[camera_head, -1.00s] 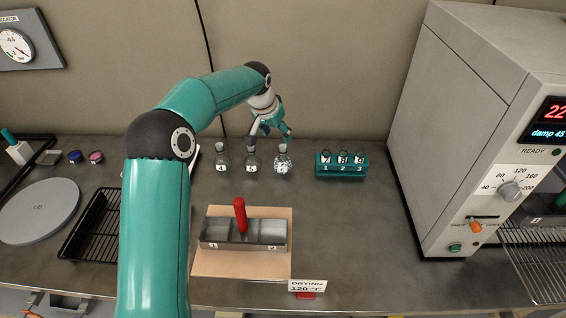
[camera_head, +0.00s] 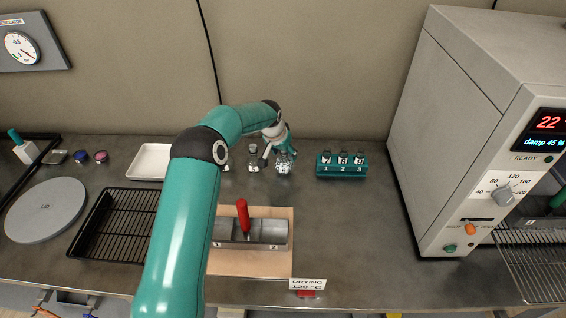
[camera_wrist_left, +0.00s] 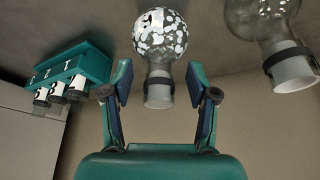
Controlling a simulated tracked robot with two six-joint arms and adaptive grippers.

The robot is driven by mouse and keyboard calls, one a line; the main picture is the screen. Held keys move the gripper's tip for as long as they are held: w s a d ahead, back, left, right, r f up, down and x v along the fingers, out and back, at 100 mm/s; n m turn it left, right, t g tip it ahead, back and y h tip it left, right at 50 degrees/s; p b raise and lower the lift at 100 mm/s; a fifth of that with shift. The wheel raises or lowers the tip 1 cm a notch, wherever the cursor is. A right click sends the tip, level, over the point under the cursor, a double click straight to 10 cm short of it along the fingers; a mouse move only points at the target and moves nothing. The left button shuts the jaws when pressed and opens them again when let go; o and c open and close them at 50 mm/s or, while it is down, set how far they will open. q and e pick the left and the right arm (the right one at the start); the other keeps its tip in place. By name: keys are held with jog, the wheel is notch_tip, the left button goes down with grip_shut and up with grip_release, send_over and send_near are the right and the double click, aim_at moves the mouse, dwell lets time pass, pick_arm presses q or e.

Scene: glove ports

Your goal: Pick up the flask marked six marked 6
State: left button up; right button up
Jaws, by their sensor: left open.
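A round flask (camera_head: 283,166) with white speckled contents stands at the right end of a short row of flasks on the grey bench. Its mark cannot be read now, so I cannot tell if it is the six. My left gripper (camera_head: 277,147) is at its neck. In the left wrist view, the open fingers of the left gripper (camera_wrist_left: 159,76) stand on either side of the neck of the speckled flask (camera_wrist_left: 160,36), with gaps on both sides. A clear flask (camera_head: 254,161) stands just left of it. Another flask is mostly hidden behind my arm. My right gripper is not in view.
A teal rack (camera_head: 342,172) with several small vials numbered 1 to 3 stands to the right. A large oven (camera_head: 470,130) is further right. A metal block with a red handle (camera_head: 243,216) lies on a tan board in front. Bench between rack and oven is clear.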

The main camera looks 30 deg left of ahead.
pick_arm(q)
grip_shut()
jog(key=shift+r, duration=0.1)
dwell(0.4)
